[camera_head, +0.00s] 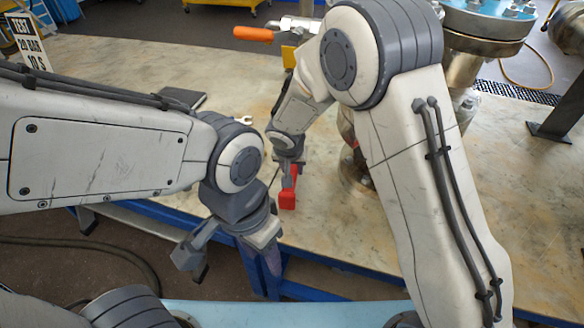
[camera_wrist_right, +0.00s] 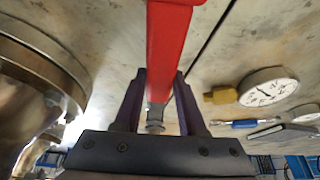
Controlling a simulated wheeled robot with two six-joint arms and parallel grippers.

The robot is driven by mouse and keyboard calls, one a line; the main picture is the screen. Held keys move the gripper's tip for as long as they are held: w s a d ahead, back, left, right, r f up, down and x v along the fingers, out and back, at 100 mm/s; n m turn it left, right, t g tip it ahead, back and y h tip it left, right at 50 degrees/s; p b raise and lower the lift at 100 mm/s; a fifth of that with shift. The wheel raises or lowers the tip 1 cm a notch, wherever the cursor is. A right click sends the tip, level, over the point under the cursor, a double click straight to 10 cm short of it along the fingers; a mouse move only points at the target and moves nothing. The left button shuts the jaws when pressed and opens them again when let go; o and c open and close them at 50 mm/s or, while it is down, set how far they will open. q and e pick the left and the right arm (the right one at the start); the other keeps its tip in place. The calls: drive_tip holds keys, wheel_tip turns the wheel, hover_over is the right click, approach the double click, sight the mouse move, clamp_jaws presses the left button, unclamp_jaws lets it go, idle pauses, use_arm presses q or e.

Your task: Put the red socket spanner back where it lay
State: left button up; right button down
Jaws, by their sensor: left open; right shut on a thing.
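The red socket spanner (camera_head: 287,200) is held by my right gripper (camera_head: 289,172), low over the pale worktop near its front edge. In the right wrist view the red spanner (camera_wrist_right: 167,45) runs between the two fingers of the right gripper (camera_wrist_right: 160,98), with a small metal end showing between them. I cannot tell whether it touches the worktop. My left gripper (camera_head: 230,262) is open and empty, its fingers apart in front of the worktop's front edge.
Flanged metal vessels (camera_head: 487,22) stand at the right and back. An orange-handled valve (camera_head: 253,33) is behind my right arm. A dark notebook (camera_head: 182,98) lies on the worktop (camera_head: 95,62). A pressure gauge (camera_wrist_right: 268,89) and a blue pen-like thing (camera_wrist_right: 242,124) show in the wrist view.

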drive_tip(key=shift+f+b, duration=0.35)
drive_tip(key=shift+b, duration=0.1)
drive_tip(key=shift+c, duration=2)
unclamp_jaws()
drive_tip(key=p+v, duration=0.2)
drive_tip(key=v, duration=0.7)
drive_tip(key=shift+r, duration=0.2)
drive_tip(key=shift+s+r, duration=0.35)
drive_tip(key=shift+r, duration=0.25)
drive_tip(key=s+d+r+n+g+y+p, duration=0.1)
drive_tip(key=s+d+r+n+g, duration=0.15)
drive_tip(key=s, duration=0.65)
drive_tip(key=s+d+r+n+g, duration=0.15)
drive_tip(key=s+n, duration=0.25)
drive_tip(key=s, duration=0.5)
drive_tip(key=s+d+r+n+g+y+p, duration=0.1)
drive_tip(key=s+r+n, duration=0.2)
drive_tip(key=s, duration=0.6)
wheel_tip(320, 180, up, 20)
drive_tip(key=p, duration=1.9)
drive_tip(key=shift+d+m, duration=0.2)
drive_tip(key=shift+m, duration=0.15)
